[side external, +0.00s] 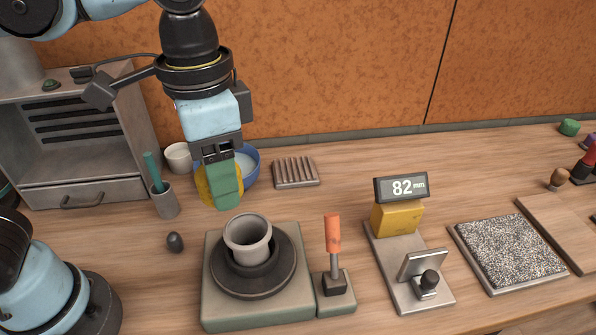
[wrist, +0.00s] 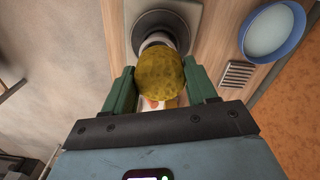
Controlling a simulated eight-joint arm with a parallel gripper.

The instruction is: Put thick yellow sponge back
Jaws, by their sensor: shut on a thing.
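The thick yellow sponge (side external: 204,185) is rounded and held between the green fingers of my gripper (side external: 224,190). In the wrist view the sponge (wrist: 160,78) sits between both fingertips (wrist: 160,90) and hides part of the pot behind it. In the side external view one finger covers much of the sponge. The gripper points down, above the bench, behind the pot and in front of the blue bowl (side external: 254,164). The ribbed grey dish (side external: 296,173) lies empty on the bench to the right of the bowl.
A grey pot (side external: 248,238) stands on the round wheel (side external: 285,272) just in front. An orange-handled tool (side external: 333,235) stands upright beside it. A cup with a green tool (side external: 165,201) is at left. A gauge reading 82 mm (side external: 401,188) is at right.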

